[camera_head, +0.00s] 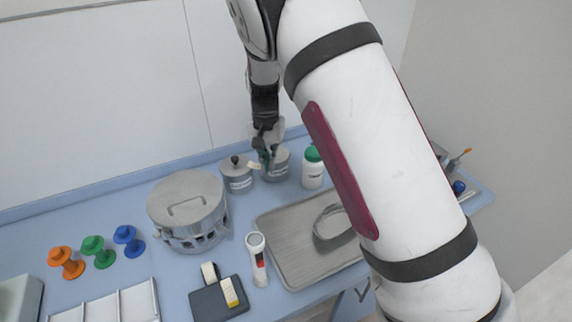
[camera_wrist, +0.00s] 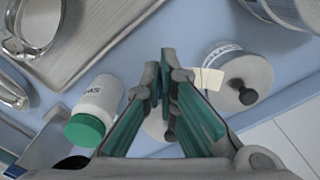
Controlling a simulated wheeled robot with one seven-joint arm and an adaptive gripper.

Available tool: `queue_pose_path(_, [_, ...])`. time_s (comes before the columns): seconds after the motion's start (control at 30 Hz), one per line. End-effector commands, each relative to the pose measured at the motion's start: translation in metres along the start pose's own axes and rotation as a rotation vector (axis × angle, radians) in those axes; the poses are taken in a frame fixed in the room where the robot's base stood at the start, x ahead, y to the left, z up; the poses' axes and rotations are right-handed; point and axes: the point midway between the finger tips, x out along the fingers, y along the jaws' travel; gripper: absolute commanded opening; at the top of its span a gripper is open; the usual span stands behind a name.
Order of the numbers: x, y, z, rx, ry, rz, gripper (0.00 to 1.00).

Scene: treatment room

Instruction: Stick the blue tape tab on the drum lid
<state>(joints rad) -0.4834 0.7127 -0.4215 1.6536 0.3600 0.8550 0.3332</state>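The drum (camera_head: 187,222) is a round metal can with side openings. Its flat grey lid (camera_head: 200,190) has a handle and looks bare. A blue spool-like piece (camera_head: 128,240) stands left of the drum; I cannot tell whether it bears the blue tape tab. My gripper (camera_head: 267,152) is over the back of the table, right of the drum, above small lidded jars.
Metal jars (camera_head: 237,178) and a green-capped bottle (camera_head: 312,170) stand close by my gripper. A metal tray (camera_head: 284,263) with a kidney dish, a torch (camera_head: 257,262), a dark block (camera_head: 205,303) with a yellow-and-white piece, and orange and green spools (camera_head: 92,249) are in front.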

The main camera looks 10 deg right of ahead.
Motion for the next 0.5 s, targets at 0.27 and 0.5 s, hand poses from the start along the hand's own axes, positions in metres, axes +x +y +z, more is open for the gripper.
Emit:
queue_pose_path(0.27, [-0.020, -0.075, 0.037, 0.283, 0.003, -0.001, 0.00])
queue_pose_path(0.5, [-0.041, -0.138, 0.085, 0.576, 0.002, -0.002, 0.00])
